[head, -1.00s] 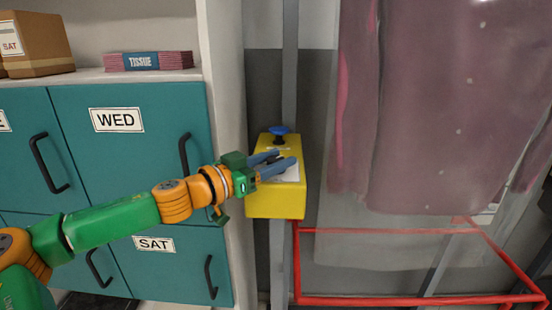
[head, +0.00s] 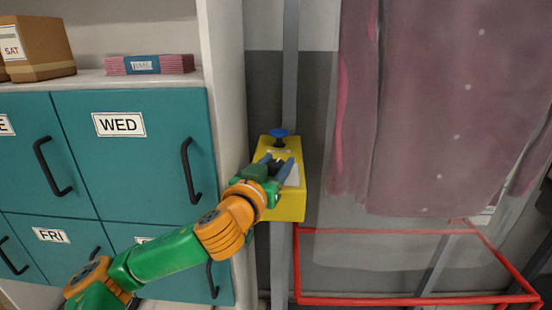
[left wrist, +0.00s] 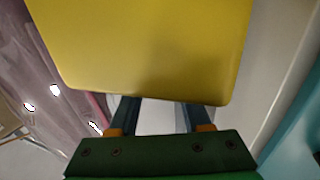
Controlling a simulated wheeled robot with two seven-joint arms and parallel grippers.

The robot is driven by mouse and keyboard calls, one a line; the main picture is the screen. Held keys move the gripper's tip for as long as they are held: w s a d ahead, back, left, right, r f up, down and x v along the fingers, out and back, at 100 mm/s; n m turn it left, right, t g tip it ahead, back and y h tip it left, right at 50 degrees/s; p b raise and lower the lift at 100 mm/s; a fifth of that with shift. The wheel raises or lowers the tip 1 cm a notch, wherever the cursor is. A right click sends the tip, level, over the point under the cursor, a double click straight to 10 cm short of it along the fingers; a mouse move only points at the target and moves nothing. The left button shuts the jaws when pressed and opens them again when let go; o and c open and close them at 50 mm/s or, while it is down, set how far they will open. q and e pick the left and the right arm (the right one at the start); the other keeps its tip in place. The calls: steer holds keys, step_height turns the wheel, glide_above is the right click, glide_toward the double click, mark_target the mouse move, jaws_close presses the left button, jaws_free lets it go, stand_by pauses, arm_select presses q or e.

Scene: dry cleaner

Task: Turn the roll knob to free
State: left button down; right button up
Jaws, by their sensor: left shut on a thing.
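The yellow control box (head: 291,209) is fixed to a grey post, with a blue mushroom-shaped button (head: 279,133) on top and a pale label plate (head: 293,176) on its sloping face. My left gripper (head: 279,160) is at that face, below the blue button, with a finger on either side of a small dark part, which I take for the roll knob (head: 278,163). The gripper is shut on it and hides most of it, so its pointer cannot be read. In the left wrist view the yellow box (left wrist: 150,50) covers the fingertips. My right gripper is not in view.
Teal lockers (head: 135,160) with black handles stand left of the box, beside a white shelf side panel (head: 226,60). A red rail frame (head: 400,300) and a bagged pinkish garment (head: 430,110) are to the right.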

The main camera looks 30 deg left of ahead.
mark_target(302, 188)
arm_select(q)
steer(key=n+g+y, duration=0.1)
steer(key=y, duration=0.1)
steer(key=n+y+p, duration=0.1)
steer(key=y, duration=0.1)
steer(key=shift+d+r+n+g, duration=0.1)
steer(key=shift+r+n+g, duration=0.05)
steer(key=shift+n+g, duration=0.25)
steer(key=n+g+y, duration=0.2)
steer(key=y, duration=0.1)
steer(key=shift+n+y, duration=0.3)
steer(key=shift+y, duration=0.1)
steer(key=n+g+y+b, duration=0.1)
steer(key=n+g+y, duration=0.3)
steer(key=g, duration=0.1)
steer(key=shift+f+b, duration=0.2)
steer(key=shift+b, duration=0.15)
steer(key=shift+r+n+g+y+b, duration=0.15)
steer(key=shift+n+g+y+b, duration=0.5)
steer(key=shift+n+g, duration=1.2)
steer(key=shift+m+g+y, duration=0.25)
steer(key=shift+g, duration=0.3)
steer(key=shift+c, duration=1.8)
jaws_free()
steer(key=b+v, duration=0.1)
steer(key=v, duration=0.5)
steer(key=shift+d, duration=0.15)
steer(key=shift+s+d, duration=0.15)
steer(key=shift+d, duration=0.15)
